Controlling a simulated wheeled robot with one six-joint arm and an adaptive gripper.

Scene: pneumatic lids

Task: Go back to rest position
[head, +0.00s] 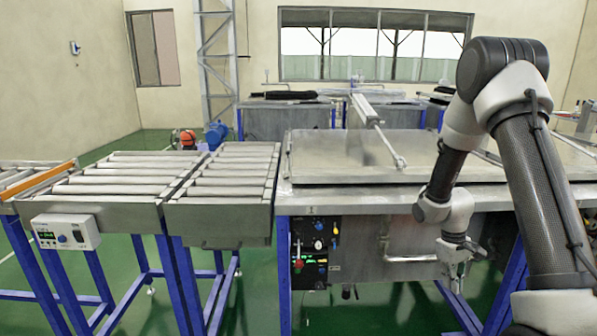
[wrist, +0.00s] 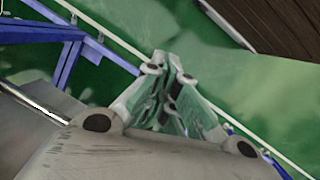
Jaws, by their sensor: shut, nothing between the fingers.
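My gripper (head: 455,277) hangs pointing down in front of the steel machine table (head: 380,205), at the right of the head view. In the wrist view my gripper (wrist: 168,65) has its fingers together with nothing between them. The green floor shows beyond the fingertips. The flat metal lid (head: 340,160) lies on the table and looks shut. A pneumatic cylinder with a rod (head: 385,140) reaches down to the lid. My gripper is apart from the lid and below the tabletop's height.
A roller conveyor (head: 120,185) with blue legs stands at the left, with a control box (head: 64,232) on its front. A valve panel (head: 315,250) is under the table's front edge. A second lid (head: 570,155) is partly behind my arm. Green floor is open in front.

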